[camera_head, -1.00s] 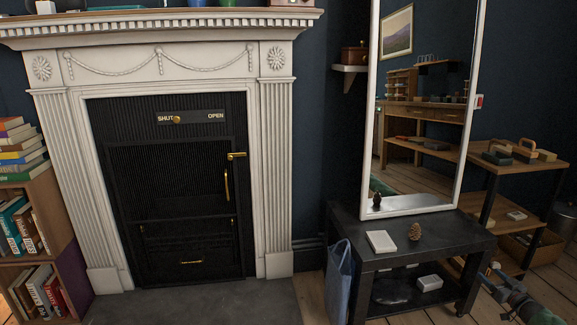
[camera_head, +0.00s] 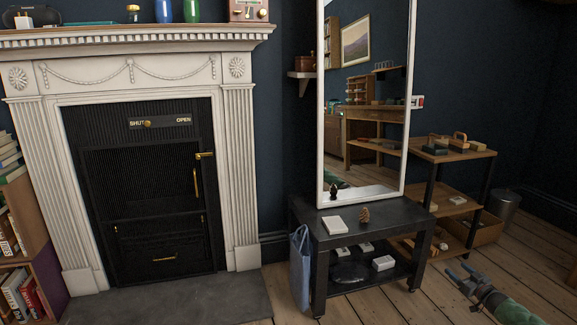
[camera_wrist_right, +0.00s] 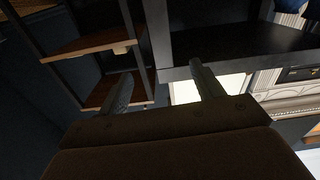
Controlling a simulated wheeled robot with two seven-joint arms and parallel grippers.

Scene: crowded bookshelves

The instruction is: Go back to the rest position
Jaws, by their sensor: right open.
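My right gripper (camera_head: 462,279) shows at the lower right of the head view, over the wooden floor. Its two fingers are apart with nothing between them. In the right wrist view the two fingers (camera_wrist_right: 163,92) are also spread and empty. The gripper is clear of the black cart and of the wooden shelf. My left gripper is not in view.
A black cart (camera_head: 375,222) with a tall mirror (camera_head: 362,110) stands at centre right. A wooden shelf (camera_head: 468,156) and a bin (camera_head: 503,210) are behind it. A white fireplace (camera_head: 238,150) is at left, a bookcase (camera_head: 30,225) at far left. Wooden floor (camera_head: 420,295) is free at lower right.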

